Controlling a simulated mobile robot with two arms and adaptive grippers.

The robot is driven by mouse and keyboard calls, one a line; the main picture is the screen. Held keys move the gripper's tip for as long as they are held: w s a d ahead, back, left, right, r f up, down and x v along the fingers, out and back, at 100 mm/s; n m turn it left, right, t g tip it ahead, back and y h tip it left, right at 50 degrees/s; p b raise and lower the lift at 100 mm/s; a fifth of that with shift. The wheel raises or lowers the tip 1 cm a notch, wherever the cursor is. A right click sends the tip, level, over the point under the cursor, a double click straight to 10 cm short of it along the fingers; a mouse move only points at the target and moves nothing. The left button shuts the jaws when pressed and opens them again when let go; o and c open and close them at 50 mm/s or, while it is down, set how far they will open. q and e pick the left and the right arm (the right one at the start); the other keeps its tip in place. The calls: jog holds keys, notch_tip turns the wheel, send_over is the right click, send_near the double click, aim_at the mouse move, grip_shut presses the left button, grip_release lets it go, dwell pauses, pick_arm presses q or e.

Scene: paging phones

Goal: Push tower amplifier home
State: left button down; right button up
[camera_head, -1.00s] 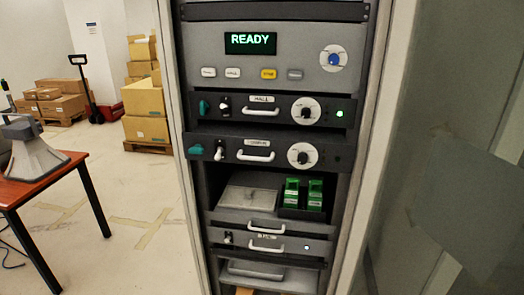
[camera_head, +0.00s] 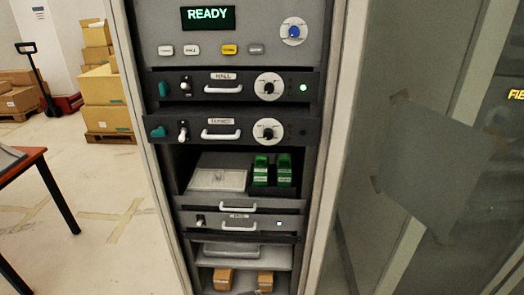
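The equipment rack shows in the head view with two dark amplifier units, one above the other. The upper one (camera_head: 190,88) is labelled HALL and has a lit green lamp. The lower one (camera_head: 190,134) has a label too blurred to read for sure; it may be the tower amplifier. It has a white handle (camera_head: 221,134), a round dial (camera_head: 269,131), a toggle and a teal knob, and no lit lamp. It appears to stick out further than the HALL unit. Neither of my grippers is in view.
A panel above reads READY (camera_head: 208,17). Below are a shelf with green modules (camera_head: 272,172), a grey drawer unit (camera_head: 270,223) and small boxes (camera_head: 222,278). A glass door (camera_head: 400,60) stands at right, a table (camera_head: 32,160) at left. Floor between is clear.

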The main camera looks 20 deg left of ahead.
aim_at(263, 144)
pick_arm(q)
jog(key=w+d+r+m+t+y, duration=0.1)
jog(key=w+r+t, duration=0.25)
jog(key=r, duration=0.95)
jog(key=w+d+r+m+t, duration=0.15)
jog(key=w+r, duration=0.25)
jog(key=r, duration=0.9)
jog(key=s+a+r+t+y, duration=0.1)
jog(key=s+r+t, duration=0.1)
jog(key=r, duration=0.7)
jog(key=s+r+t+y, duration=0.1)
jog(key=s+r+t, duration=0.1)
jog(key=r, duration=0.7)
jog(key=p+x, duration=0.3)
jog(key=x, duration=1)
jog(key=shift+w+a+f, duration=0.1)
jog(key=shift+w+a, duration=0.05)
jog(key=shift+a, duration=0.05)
